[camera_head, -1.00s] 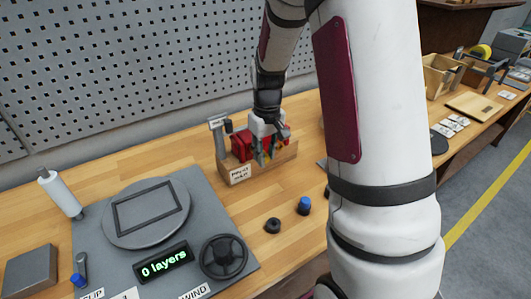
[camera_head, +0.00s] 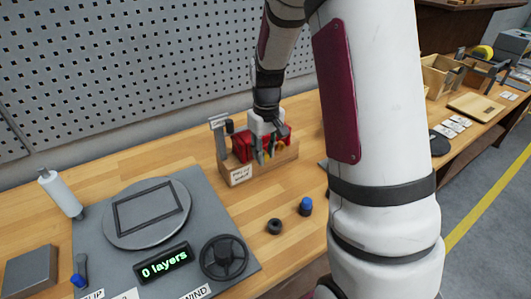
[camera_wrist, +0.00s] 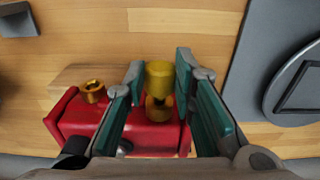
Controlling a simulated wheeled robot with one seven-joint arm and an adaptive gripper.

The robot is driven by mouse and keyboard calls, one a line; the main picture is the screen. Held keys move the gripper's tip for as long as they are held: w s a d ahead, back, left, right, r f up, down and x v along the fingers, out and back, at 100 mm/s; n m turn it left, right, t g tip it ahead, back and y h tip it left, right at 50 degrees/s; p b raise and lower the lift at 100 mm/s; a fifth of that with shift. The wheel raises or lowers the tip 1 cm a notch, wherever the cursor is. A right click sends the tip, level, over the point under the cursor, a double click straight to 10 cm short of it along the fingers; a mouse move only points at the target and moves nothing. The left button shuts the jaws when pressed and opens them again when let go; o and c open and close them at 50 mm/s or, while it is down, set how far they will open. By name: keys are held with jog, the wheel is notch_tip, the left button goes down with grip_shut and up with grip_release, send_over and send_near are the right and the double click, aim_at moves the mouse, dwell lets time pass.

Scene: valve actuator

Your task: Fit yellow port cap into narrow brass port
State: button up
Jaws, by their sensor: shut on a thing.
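My gripper (camera_wrist: 160,75) is shut on the yellow port cap (camera_wrist: 159,71), which sits between the green fingertips in the wrist view. The cap is held over a brass port (camera_wrist: 158,111) on the red valve body (camera_wrist: 147,137). The cap covers part of this port, so I cannot tell whether they touch. A second brass port (camera_wrist: 93,91) stands open to the left, clear of the fingers. In the head view, my gripper (camera_head: 265,156) is low over the red valve body (camera_head: 241,147), hiding much of it. I cannot tell surely which port is narrower.
The valve body rests in a wooden stand (camera_head: 240,175) with a label. A grey post (camera_head: 220,140) rises at its left. A blue-topped piece (camera_head: 305,206) and a black ring (camera_head: 274,226) lie in front. A winding station (camera_head: 160,245) is at front left.

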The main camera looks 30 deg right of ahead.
jog(key=shift+w+b, duration=0.3)
jog(key=shift+w, duration=0.4)
jog(key=o, duration=0.9)
jog(key=r, duration=1.2)
jog(key=shift+s, duration=0.35)
jog(key=s+a+r+t, duration=0.2)
jog(key=s+a+r, duration=0.65)
jog(key=s, duration=0.25)
jog(key=s+a+t, duration=0.1)
jog(key=s, duration=0.2)
jog(key=s+a+t, duration=0.1)
jog(key=s+a, duration=0.1)
jog(key=s, duration=0.2)
jog(key=s+a, duration=0.1)
jog(key=s, duration=0.3)
jog(key=shift+s+a+r+t, duration=0.2)
jog(key=shift+s+a+t, duration=0.05)
jog(key=shift+t, duration=0.15)
